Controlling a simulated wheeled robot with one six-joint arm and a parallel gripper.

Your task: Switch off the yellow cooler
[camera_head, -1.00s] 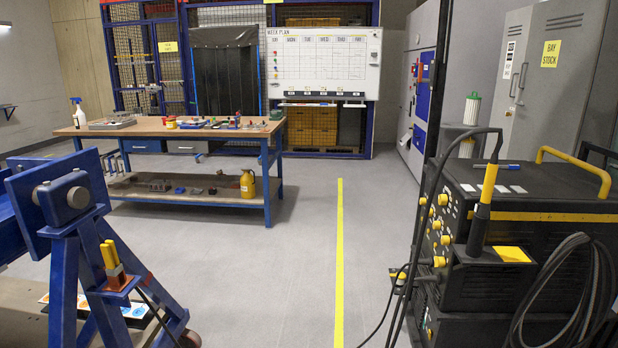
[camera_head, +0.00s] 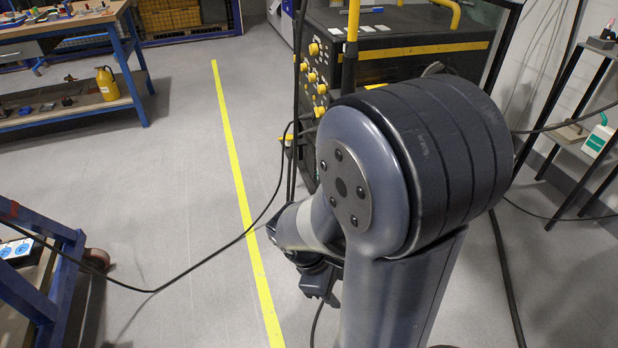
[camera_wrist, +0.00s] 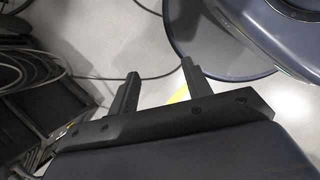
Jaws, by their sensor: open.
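No separate yellow cooler can be made out. A black machine (camera_head: 400,55) with a yellow stripe, yellow handle and several yellow knobs (camera_head: 313,50) on its left face stands behind my arm in the head view. My raised arm hides its lower front, so any switch there is out of sight. My gripper (camera_head: 318,285) hangs low to the left of my arm, in front of the machine and apart from it. In the wrist view my gripper (camera_wrist: 160,68) is open, with nothing between its two fingers.
A black cable (camera_head: 155,290) crosses the floor and yellow line (camera_head: 237,180) at left. A blue stand (camera_head: 50,285) is at lower left, a workbench (camera_head: 70,25) at upper left. A shelf (camera_head: 578,140) stands right. The wrist view shows coiled cables (camera_wrist: 30,65).

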